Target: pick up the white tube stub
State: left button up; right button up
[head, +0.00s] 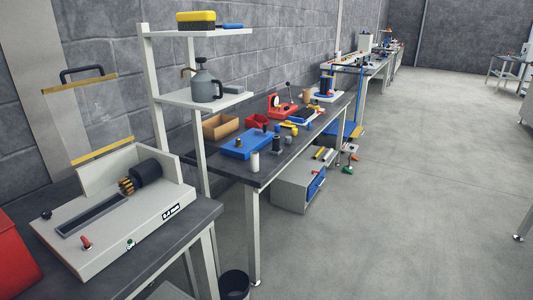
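A small white upright cylinder, which looks like the white tube stub (255,162), stands near the front corner of the dark-topped middle bench (283,160). It is beside a blue block-like fixture (243,145) and a dark cylindrical part (277,145). It is small in the picture, so I cannot see whether it is hollow. Neither of my grippers is in the head view.
A nearer bench holds a pale machine (105,225) with a dark motor. A white shelf unit (205,98) stands between the benches. A dark bin (234,285) and a grey cabinet (292,187) are on the floor. The floor (410,200) to the right is clear.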

aim_at(254, 163)
jog(key=i+l+u, duration=0.35)
jog(key=i, duration=0.2)
jog(key=i+l+u, duration=0.35)
jog(key=i, duration=0.2)
jog(key=l, duration=0.05)
